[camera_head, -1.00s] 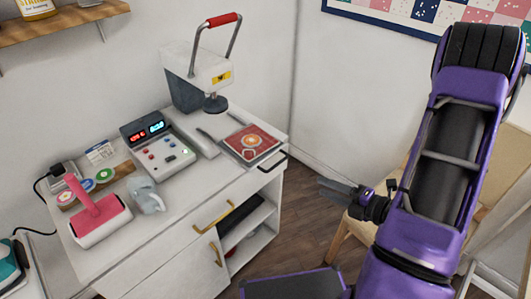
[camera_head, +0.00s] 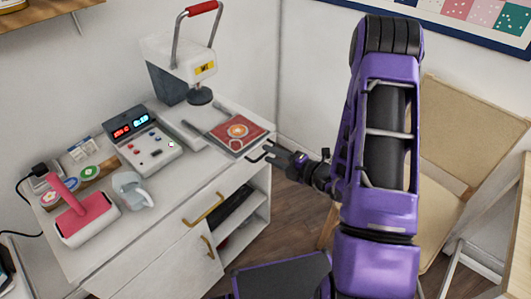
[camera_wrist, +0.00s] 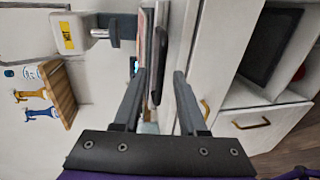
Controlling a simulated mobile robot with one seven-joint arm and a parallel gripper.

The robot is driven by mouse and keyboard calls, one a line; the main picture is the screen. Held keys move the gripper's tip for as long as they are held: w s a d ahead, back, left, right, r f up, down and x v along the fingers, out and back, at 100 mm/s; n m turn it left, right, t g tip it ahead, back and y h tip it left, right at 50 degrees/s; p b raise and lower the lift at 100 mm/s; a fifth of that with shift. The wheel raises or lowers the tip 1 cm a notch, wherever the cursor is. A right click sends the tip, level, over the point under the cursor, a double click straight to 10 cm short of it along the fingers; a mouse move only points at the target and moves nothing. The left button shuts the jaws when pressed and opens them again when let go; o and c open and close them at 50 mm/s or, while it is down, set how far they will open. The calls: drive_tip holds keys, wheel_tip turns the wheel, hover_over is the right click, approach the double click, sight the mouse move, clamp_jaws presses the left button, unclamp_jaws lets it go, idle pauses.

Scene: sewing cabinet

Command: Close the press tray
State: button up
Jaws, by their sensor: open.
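The press tray (camera_head: 222,142) is pulled out in front of the heat press (camera_head: 184,62) and carries a red patterned piece (camera_head: 238,131). Its dark handle (camera_head: 260,155) juts out past the front edge of the cabinet top. My gripper (camera_head: 272,153) is right at this handle, open. In the wrist view my gripper (camera_wrist: 160,76) has one finger on each side of the dark handle (camera_wrist: 157,68), with the tray seen edge-on. I cannot tell whether either finger touches it.
The white cabinet (camera_head: 165,230) has brass handles and open shelves on its right. A wooden chair (camera_head: 450,150) is behind my arm.

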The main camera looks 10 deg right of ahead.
drive_tip(key=shift+x, duration=1.3)
clamp_jaws()
idle(0.5)
